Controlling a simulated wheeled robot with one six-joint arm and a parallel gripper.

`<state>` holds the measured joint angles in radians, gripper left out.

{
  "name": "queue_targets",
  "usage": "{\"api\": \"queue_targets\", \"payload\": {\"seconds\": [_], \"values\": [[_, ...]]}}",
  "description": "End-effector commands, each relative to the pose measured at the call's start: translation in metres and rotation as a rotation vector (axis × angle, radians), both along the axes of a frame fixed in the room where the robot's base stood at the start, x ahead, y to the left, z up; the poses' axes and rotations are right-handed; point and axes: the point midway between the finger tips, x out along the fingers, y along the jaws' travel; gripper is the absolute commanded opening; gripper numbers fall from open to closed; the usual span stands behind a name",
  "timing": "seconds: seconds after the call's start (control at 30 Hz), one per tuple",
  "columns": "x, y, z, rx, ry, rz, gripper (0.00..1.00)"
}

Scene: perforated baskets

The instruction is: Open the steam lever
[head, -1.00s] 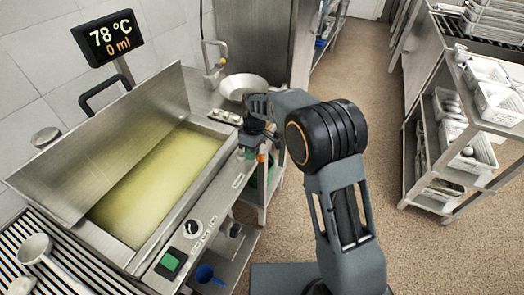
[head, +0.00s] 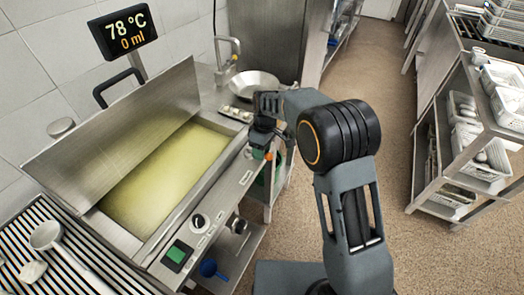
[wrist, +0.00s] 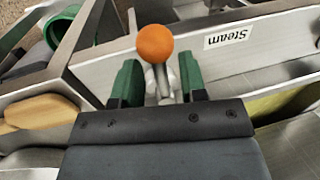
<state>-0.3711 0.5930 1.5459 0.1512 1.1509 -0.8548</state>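The steam lever is a thin metal stem with an orange ball knob (wrist: 155,44) on the front panel of the steel vat (head: 217,155). In the wrist view it stands beside the label "Steam" (wrist: 229,38), which appears upside down. My gripper (wrist: 160,80) is open, with one green finger on each side of the lever's stem. A gap shows between the fingers and the stem, and the ball sticks out past the fingertips. In the head view my gripper (head: 262,140) is at the vat's far front corner, and the orange knob (head: 269,156) shows just below it.
A display (head: 124,31) reads 78 °C and 0 ml. A green switch (head: 177,254) and a dial (head: 199,221) sit on the front panel. A rack with white baskets (head: 485,160) stands right; floor between is clear.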

Motion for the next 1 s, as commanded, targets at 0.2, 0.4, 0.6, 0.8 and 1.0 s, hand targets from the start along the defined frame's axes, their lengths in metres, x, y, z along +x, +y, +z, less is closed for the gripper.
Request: {"api": "queue_targets", "payload": {"seconds": [0.2, 0.4, 0.6, 0.8, 1.0], "values": [[0.003, 0.000, 0.013, 0.002, -0.004, -0.001, 0.39], [0.010, -0.003, 0.050, 0.003, -0.006, -0.002, 0.39], [0.017, -0.007, 0.089, 0.001, -0.004, -0.002, 0.39], [0.022, -0.009, 0.119, 0.001, -0.003, -0.001, 0.39], [0.024, -0.010, 0.133, -0.001, 0.000, 0.000, 0.39]]}}
